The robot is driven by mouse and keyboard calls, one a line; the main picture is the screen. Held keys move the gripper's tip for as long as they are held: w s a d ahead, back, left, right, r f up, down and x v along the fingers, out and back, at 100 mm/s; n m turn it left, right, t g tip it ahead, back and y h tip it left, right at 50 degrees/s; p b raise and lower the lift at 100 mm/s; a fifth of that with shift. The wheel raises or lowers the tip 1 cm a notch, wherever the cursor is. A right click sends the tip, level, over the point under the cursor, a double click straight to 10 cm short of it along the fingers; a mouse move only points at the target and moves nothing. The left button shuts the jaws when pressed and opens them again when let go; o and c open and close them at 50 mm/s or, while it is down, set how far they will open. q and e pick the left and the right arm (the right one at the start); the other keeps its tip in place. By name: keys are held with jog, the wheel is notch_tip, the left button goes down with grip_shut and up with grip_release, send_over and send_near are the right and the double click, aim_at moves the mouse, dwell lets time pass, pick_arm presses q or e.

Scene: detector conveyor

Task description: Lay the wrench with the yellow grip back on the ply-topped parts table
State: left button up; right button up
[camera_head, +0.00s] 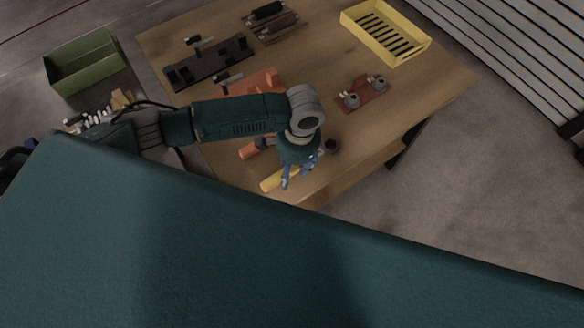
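The wrench with the yellow grip (270,184) is at the near edge of the ply-topped parts table (330,62), its grip slanting up to the right. My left gripper (287,179) points down at the grip, with its blue-grey fingers overlapping it. I cannot tell whether the fingers are closed on it or only beside it, or whether the wrench touches the tabletop. My wrist hides part of the wrench. My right gripper is not in view.
A yellow slotted tray (429,45), a red plate with grey parts (363,96), a dark fixture (208,65) and an orange part (258,84) are on the table. An orange-handled tool (248,151) lies left of my gripper. A green bin (84,64) stands left.

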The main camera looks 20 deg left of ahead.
aim_at(296, 169)
pick_arm(q)
jog(key=shift+s, duration=0.1)
jog(key=shift+r, duration=0.15)
notch_tip(296, 169, up, 13)
jog(key=w+b, duration=0.1)
jog(key=b, duration=0.1)
jog(key=shift+d, duration=0.35)
dwell(0.7)
